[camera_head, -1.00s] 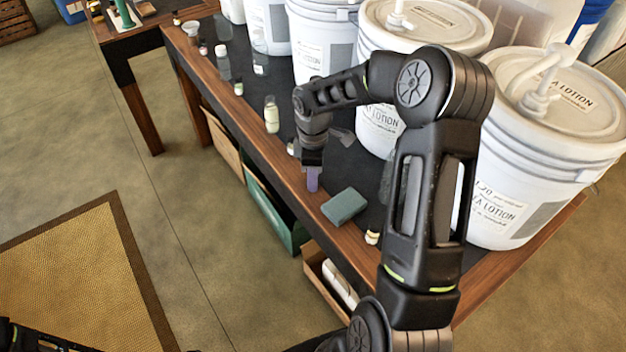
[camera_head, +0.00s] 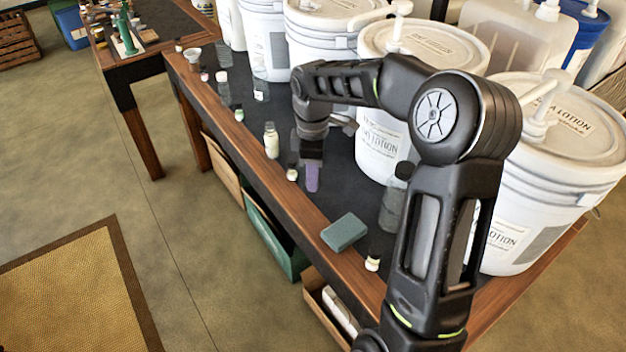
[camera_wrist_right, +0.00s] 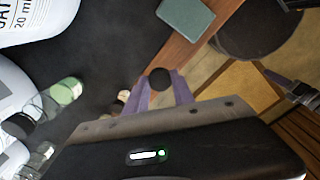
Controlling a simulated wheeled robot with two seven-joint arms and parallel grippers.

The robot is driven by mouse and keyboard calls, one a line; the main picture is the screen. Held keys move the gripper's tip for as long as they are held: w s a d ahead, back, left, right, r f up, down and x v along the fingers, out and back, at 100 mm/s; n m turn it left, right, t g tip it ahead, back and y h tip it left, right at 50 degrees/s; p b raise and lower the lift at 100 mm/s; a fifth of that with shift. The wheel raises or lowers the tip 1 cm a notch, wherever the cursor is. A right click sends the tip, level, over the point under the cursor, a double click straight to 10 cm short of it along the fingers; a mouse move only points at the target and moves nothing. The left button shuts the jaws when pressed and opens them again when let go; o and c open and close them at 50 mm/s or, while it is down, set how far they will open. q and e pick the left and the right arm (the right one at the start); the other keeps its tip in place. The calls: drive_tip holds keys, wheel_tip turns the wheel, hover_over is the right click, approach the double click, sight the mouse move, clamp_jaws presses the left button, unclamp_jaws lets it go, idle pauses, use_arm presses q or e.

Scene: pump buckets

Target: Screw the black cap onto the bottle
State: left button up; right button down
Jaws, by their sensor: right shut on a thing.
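My right gripper (camera_head: 312,178) reaches over the dark table top, its purple fingers pointing down. In the right wrist view its fingers (camera_wrist_right: 160,88) are shut on a round black cap (camera_wrist_right: 159,79); in the head view the cap is not distinguishable. A small pale bottle (camera_head: 292,173) stands just left of the fingers, and a taller cream bottle (camera_head: 271,140) with a light top stands farther left. A clear bottle with a dark top (camera_head: 392,208) is partly behind my right arm. A dark part, perhaps my left gripper (camera_wrist_right: 304,92), shows at the wrist view's right edge; its jaw state is unclear.
A green sponge-like block (camera_head: 344,232) and a small jar (camera_head: 372,264) lie near the table's wooden front edge (camera_head: 290,220). Large white lotion buckets (camera_head: 385,140) line the back. Several small bottles stand at the far left. The table is bare between fingers and block.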

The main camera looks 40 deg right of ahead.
idle(0.5)
drive_tip(key=w+a+m, duration=0.2)
drive_tip(key=a+m, duration=0.3)
drive_tip(key=a, duration=0.3)
drive_tip(key=w+a+f+m, duration=0.1)
drive_tip(key=w+a+m, duration=0.1)
drive_tip(key=a+m, duration=0.3)
drive_tip(key=a, duration=0.4)
drive_tip(key=shift+a+f, duration=0.2)
drive_tip(key=shift+f, duration=0.1)
